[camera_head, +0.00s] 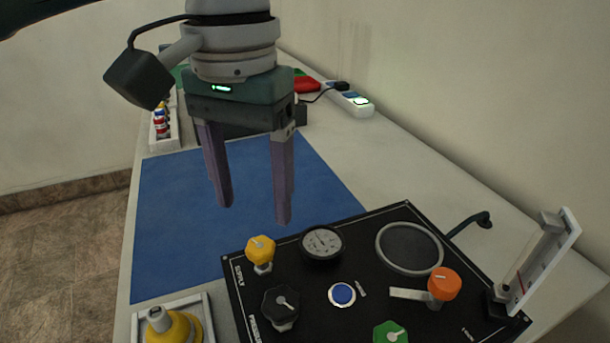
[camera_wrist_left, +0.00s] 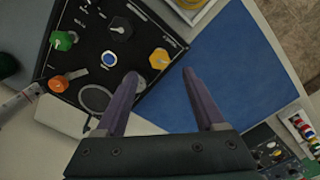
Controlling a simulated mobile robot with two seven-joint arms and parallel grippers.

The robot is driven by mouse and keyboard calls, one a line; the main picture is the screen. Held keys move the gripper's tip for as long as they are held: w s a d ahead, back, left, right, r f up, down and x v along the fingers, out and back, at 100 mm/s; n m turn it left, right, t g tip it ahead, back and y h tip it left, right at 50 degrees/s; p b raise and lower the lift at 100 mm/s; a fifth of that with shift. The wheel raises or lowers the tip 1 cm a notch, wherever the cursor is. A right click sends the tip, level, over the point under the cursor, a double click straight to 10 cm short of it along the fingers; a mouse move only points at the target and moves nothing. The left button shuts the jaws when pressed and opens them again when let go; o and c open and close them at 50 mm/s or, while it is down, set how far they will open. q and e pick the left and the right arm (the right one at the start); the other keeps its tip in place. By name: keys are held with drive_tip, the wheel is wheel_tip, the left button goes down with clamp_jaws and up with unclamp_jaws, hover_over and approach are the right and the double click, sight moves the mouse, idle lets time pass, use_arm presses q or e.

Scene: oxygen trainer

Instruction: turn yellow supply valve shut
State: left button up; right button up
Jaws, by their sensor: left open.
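In the left wrist view the valve lies beyond the fingertips (camera_wrist_left: 160,72), between the two fingers' directions. My right gripper is not in view.
The panel also carries a black knob (camera_head: 280,308), a gauge (camera_head: 321,243), a blue button (camera_head: 342,294), a green knob (camera_head: 390,332) and an orange knob (camera_head: 443,284). A clear flowmeter (camera_head: 538,262) stands at right. The blue mat (camera_head: 170,225) is bare. A tray (camera_head: 208,310) holds a yellow object.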

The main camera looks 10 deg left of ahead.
sight(259, 246)
use_arm(q)
wheel_tip(259, 246, down, 6)
drive_tip(key=shift+f+b, duration=0.25)
drive_tip(key=shift+b, duration=0.1)
drive_tip(key=shift+c, duration=0.4)
clamp_jaws()
